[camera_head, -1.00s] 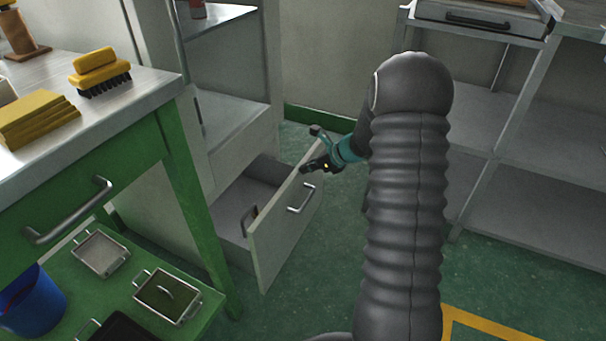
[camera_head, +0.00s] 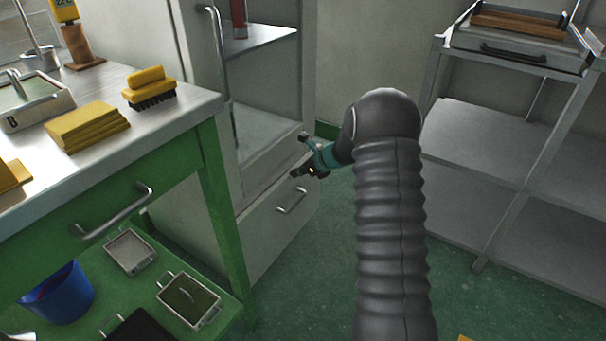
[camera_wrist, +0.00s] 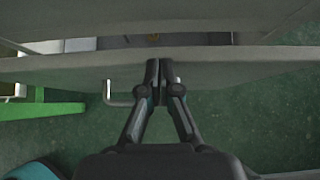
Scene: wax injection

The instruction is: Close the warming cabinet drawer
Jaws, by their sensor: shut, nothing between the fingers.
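The warming cabinet (camera_head: 306,85) is a pale grey cabinet with an open upper compartment. Its lower drawer (camera_head: 268,236) has a flat grey front with a metal handle (camera_head: 291,201). In the head view the drawer front sits close to the cabinet body. In the wrist view the drawer front (camera_wrist: 220,76) crosses the picture, and a narrow gap shows behind its top edge. My gripper (camera_head: 300,156) is at the drawer front's upper part, above the handle. In the wrist view my gripper (camera_wrist: 159,68) is shut and empty, its tips against or very near the front; contact is unclear.
A green workbench (camera_head: 205,185) stands at the left, with a brush (camera_head: 150,88), yellow blocks (camera_head: 87,127) and trays below. A grey metal shelf (camera_head: 480,140) stands at the right. Green floor (camera_head: 310,290) is clear between them.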

